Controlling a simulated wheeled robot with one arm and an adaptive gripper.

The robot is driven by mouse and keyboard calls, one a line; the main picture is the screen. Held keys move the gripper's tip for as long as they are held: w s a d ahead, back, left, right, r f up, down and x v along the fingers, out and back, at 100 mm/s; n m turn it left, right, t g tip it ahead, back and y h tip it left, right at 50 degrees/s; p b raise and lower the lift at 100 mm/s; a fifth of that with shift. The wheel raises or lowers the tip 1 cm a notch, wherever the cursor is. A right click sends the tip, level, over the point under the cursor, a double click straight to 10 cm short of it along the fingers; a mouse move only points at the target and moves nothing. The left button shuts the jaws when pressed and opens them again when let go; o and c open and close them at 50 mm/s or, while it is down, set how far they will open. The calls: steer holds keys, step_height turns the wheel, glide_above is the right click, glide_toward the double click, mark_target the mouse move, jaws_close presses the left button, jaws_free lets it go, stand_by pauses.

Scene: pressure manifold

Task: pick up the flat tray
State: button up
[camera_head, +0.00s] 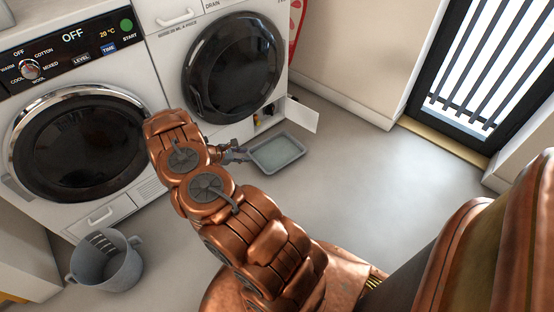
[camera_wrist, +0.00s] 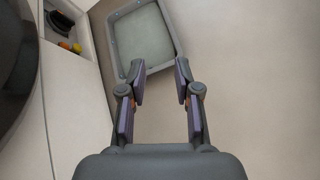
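The flat tray (camera_head: 277,154) is a shallow grey rectangle lying on the floor in front of the right-hand machine. In the wrist view the tray (camera_wrist: 145,36) is at the top centre, tilted in the picture, and looks empty. My gripper (camera_wrist: 159,76) is open, its two fingers spread apart at the tray's near side. In the picture the left fingertip overlaps the tray's near left corner and the right fingertip is by its near right corner. I cannot tell whether either touches. In the head view my gripper (camera_head: 241,153) is just left of the tray, partly hidden by my arm.
Two front-loading machines (camera_head: 78,146) (camera_head: 232,68) stand along the back. A low flap (camera_head: 301,114) is open behind the tray, with small coloured items inside. A grey bucket (camera_head: 107,266) stands at the lower left. Floor right of the tray is clear up to the barred door (camera_head: 490,60).

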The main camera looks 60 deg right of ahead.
steer(key=s+d+f+n+h+b, duration=0.1)
steer(key=s+d+f+b, duration=0.1)
steer(key=f, duration=0.3)
steer(key=s+d+f+n+h+b, duration=0.1)
steer(key=s+d+f+b, duration=0.1)
steer(key=d+f, duration=0.2)
steer(key=s+d+f+n+b, duration=0.1)
steer(key=s+d+f+b, duration=0.1)
steer(key=f, duration=0.5)
steer(key=shift+s+d+f+n+h+b, duration=0.1)
steer(key=shift+d+f+n+h+b, duration=0.1)
steer(key=shift+d, duration=0.25)
steer(key=shift+s+d+f+n+h+b, duration=0.1)
steer(key=shift+d+n+h, duration=0.1)
steer(key=shift+d, duration=0.25)
steer(key=shift+b+x, duration=0.65)
steer(key=shift+x, duration=0.75)
steer(key=b+x, duration=0.2)
steer(key=x, duration=0.1)
steer(key=b+x, duration=0.1)
steer(key=shift+w+d+f, duration=0.15)
steer(key=shift+w+f, duration=0.05)
steer(key=shift+f, duration=0.3)
steer(key=shift+d+b, duration=0.3)
steer(key=shift+d, duration=0.1)
steer(key=shift+s, duration=0.1)
jaws_close()
